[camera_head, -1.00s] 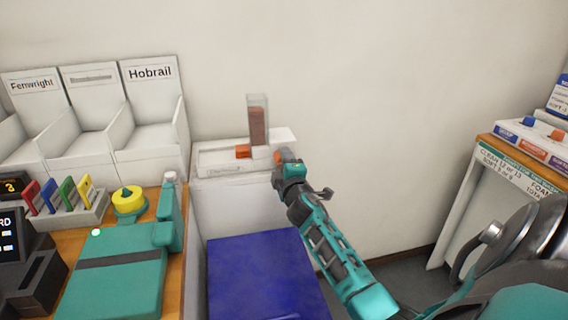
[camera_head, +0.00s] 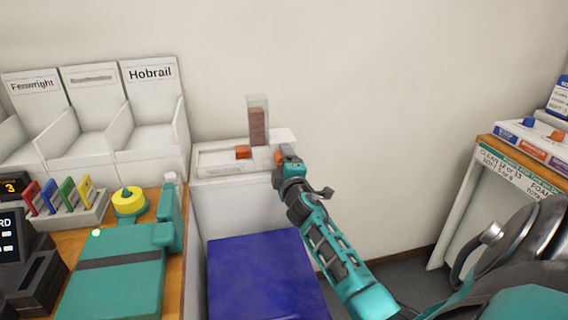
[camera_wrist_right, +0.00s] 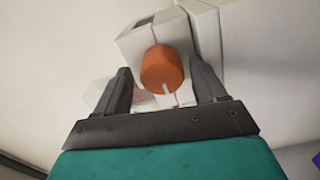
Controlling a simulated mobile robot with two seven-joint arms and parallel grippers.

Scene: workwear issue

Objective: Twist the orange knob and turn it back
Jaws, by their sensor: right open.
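The orange knob (camera_wrist_right: 162,68) sits on the front of a white box (camera_wrist_right: 155,35) in the right wrist view, with a pale pointer line on its lower edge. My right gripper (camera_wrist_right: 160,82) is open, with one dark finger on each side of the knob and a visible gap to each. I cannot tell how deep the knob is between the fingers. In the head view a sliver of the knob (camera_head: 278,156) shows just beyond my right gripper (camera_head: 283,163), which hides most of it. My left gripper is not in view.
A clear column with brown contents (camera_head: 257,126) and an orange block (camera_head: 243,152) stand on the white dispenser (camera_head: 212,160). A blue box (camera_head: 262,272) lies below. The wall behind is bare.

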